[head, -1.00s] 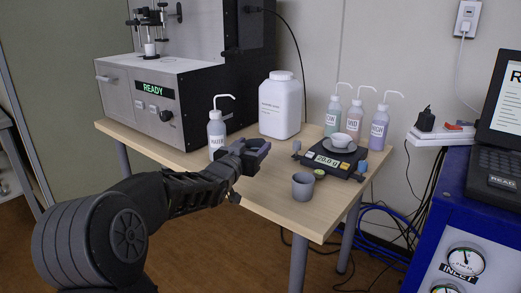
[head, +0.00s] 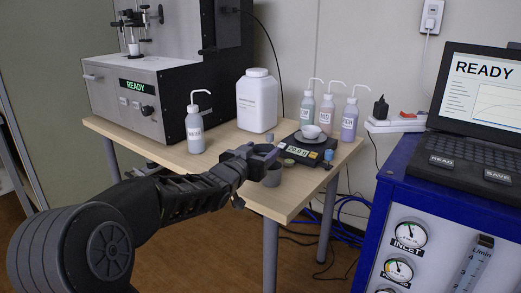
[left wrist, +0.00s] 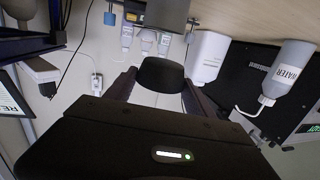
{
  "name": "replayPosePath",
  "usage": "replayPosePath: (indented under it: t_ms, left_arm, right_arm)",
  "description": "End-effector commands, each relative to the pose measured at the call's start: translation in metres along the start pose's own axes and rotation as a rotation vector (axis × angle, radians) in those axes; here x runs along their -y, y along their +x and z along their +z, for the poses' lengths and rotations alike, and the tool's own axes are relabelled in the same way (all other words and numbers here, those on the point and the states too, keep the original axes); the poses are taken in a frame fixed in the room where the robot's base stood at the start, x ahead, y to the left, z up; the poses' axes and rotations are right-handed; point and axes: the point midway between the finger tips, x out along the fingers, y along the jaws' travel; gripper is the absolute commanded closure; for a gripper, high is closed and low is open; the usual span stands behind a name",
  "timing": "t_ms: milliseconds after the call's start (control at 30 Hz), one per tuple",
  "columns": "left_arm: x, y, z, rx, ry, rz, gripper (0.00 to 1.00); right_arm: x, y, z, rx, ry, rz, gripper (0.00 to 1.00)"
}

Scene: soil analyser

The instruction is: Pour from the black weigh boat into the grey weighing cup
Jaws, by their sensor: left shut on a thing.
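My left gripper (head: 257,159) is shut on the black weigh boat (head: 263,150) and holds it above the front of the table. In the left wrist view the boat (left wrist: 161,74) is a dark round shape between the two fingers; its contents are hidden. A light grey cup (head: 312,132) stands upright on the round pan of the black balance (head: 312,151), beyond the gripper and to its right. A darker grey cup (head: 270,178) stands on the table just below the gripper, partly hidden by it. My right gripper is not in view.
A water bottle (head: 196,132), a white jar (head: 257,102) and several spouted bottles (head: 327,112) stand on the table (head: 180,155). A small greenish disc lies before the balance. The analyser (head: 125,88) is at the back left, a blue cabinet (head: 370,225) with a laptop at the right.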

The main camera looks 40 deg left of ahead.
Motion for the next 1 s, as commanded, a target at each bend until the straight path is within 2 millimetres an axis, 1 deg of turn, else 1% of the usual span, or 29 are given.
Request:
replayPosePath:
  t_ms: [33,67,300,500,867,933,1000]
  left_arm:
    - [0.0,0.0,-0.003,0.013,0.009,-0.001,0.63]
    - [0.0,0.0,-0.003,0.022,0.017,-0.001,0.63]
    - [0.0,0.001,0.004,0.115,0.089,-0.005,0.63]
    - [0.0,0.001,0.009,0.138,0.107,-0.005,0.63]
    - [-0.001,0.001,0.009,0.137,0.106,-0.005,0.63]
    - [-0.003,0.002,0.005,0.176,0.138,-0.008,0.63]
    - [-0.004,0.003,0.011,0.229,0.181,-0.014,0.63]
  right_arm:
    - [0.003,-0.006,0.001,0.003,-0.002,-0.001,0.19]
    - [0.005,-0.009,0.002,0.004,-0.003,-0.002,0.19]
    - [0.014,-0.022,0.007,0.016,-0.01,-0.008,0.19]
    - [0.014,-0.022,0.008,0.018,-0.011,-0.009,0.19]
    - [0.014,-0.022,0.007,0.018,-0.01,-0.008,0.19]
    - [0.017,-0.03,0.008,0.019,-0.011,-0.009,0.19]
    - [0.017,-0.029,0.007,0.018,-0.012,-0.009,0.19]
